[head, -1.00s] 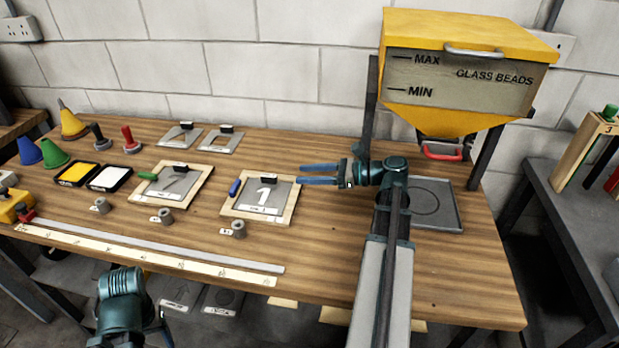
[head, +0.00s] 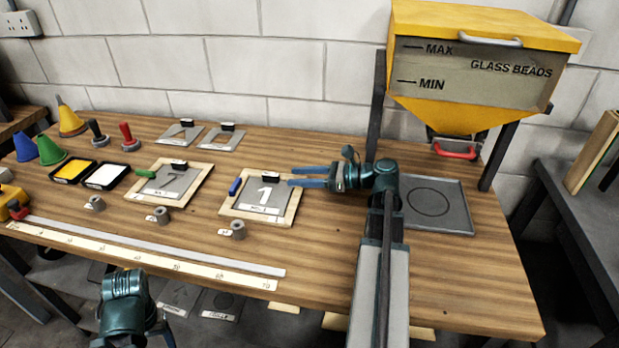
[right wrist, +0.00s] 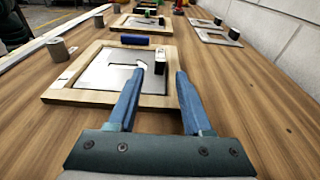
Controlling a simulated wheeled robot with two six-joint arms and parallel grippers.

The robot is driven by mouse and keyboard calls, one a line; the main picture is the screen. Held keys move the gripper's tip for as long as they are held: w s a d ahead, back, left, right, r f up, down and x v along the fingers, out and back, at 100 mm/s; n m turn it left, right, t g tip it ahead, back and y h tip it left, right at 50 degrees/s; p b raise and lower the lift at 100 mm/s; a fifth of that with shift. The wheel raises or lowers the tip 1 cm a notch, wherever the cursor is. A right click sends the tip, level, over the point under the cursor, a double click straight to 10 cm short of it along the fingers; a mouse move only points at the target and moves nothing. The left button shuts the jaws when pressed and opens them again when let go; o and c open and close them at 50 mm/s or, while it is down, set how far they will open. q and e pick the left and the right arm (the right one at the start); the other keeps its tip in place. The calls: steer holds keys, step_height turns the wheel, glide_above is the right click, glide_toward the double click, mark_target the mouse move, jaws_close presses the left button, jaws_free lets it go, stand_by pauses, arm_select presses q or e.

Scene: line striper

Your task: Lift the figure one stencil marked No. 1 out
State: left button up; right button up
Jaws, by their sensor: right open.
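The figure one stencil (head: 253,201) is a grey plate with a white 1 cut-out and a black grip block (head: 270,176) at its back edge. It lies in a pale wooden frame (head: 228,207) on the bench. It also shows in the right wrist view (right wrist: 98,78), with the black block (right wrist: 154,80) close ahead of my fingers. My right gripper (head: 290,177) is open and empty, its blue fingers level beside the block on its right. In the right wrist view the right gripper (right wrist: 168,75) has the block between its fingertip lines.
A second framed stencil (head: 178,184) lies to the left. Grey weights (head: 238,230) and a long ruler (head: 140,255) lie in front. A yellow glass bead hopper (head: 470,70) stands at the right over a grey tray (head: 455,215). Cones and ink pads are at the left.

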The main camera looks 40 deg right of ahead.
mark_target(279, 177)
steer(key=shift+b+x, duration=0.5)
steer(key=shift+x, duration=2.85)
jaws_close()
